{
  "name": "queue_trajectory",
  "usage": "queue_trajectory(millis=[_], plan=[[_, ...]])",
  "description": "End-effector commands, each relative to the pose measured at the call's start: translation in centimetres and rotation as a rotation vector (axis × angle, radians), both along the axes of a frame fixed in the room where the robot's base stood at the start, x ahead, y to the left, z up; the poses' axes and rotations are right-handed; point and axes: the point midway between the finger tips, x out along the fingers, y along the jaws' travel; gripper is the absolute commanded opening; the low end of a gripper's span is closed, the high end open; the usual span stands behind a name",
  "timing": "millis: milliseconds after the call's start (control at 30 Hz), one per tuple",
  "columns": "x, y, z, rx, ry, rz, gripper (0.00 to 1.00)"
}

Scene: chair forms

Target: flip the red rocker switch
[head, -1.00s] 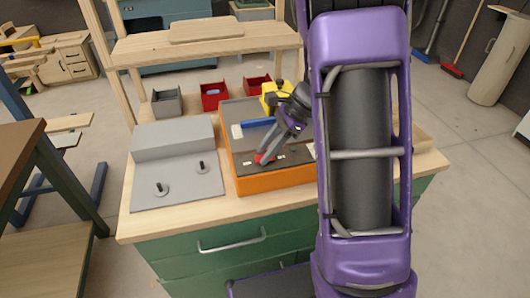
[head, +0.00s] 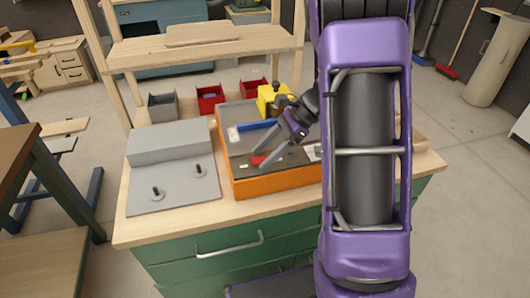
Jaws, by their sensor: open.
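The red rocker switch (head: 259,160) is on the dark top panel of an orange-sided box (head: 272,183) on the workbench. My gripper (head: 260,159) reaches down from the right with its two grey fingers spread apart. The fingertips are close to the switch, one on its far side and one on its near side in the picture. I cannot tell whether they touch it or which way the switch is tipped. Nothing is held between the fingers.
The box also bears a blue bar (head: 257,125) and a yellow block (head: 272,97). A grey panel with two black knobs (head: 176,196) lies to the left. Grey (head: 163,106) and red bins (head: 210,99) stand behind. My arm covers the bench's right part.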

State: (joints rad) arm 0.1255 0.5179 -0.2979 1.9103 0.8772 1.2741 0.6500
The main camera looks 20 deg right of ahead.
Motion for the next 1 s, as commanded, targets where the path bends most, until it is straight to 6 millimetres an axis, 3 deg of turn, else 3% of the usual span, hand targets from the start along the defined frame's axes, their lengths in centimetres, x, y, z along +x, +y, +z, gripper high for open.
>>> queue_trajectory(millis=[267, 700, 1000], plan=[[0.1, -1.1, 1.2, 0.000, -0.003, -0.003, 0.65], [0.1, -8.2, 8.8, -0.002, -0.003, -0.003, 0.65], [0.0, -11.5, 12.1, -0.001, 0.000, -0.001, 0.65]])
